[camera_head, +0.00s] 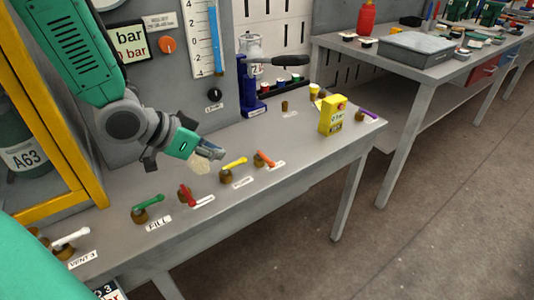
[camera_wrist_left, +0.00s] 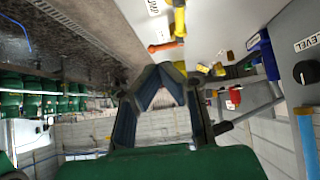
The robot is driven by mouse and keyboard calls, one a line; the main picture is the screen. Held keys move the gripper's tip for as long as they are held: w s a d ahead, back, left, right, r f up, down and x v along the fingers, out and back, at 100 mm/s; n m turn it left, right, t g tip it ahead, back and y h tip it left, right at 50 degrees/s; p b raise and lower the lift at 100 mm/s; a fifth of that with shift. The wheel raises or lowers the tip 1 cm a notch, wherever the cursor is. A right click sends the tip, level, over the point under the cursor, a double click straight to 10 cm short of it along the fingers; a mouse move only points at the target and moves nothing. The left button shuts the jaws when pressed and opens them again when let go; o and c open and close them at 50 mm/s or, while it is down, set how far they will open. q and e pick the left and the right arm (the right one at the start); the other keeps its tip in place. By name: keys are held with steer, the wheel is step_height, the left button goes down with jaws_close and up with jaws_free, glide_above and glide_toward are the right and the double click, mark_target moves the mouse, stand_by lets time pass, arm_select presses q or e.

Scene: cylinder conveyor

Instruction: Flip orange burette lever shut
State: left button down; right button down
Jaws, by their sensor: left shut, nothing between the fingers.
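The orange lever (camera_head: 265,158) sits on a brass valve on the grey bench top, angled across its base, in the head view. It also shows in the left wrist view (camera_wrist_left: 165,46), just beyond the fingertips. My left gripper (camera_head: 214,154) is shut and empty above the bench, left of the orange lever and apart from it. Its fingertips meet in the left wrist view (camera_wrist_left: 161,72). My right gripper is not in view.
A yellow lever (camera_head: 233,162) stands just left of the orange one, with red (camera_head: 185,194), green (camera_head: 146,201) and white (camera_head: 71,238) levers farther left. A yellow box (camera_head: 332,117) stands to the right. A grey panel with a gauge rises behind.

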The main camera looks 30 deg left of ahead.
mark_target(265, 159)
arm_select(q)
steer(key=b+x, duration=0.3)
steer(key=x, duration=0.6)
steer(key=shift+f+b, duration=0.35)
steer(key=shift+w+d+f+b, duration=0.15)
steer(key=shift+w+d, duration=0.05)
steer(key=shift+w, duration=0.4)
steer(key=shift+w+d+f+b, duration=0.15)
steer(key=shift+w+d, duration=0.1)
steer(key=shift+w, duration=0.35)
steer(key=shift+w+d+f, duration=0.1)
steer(key=shift+w+d, duration=0.25)
steer(key=shift+w, duration=0.45)
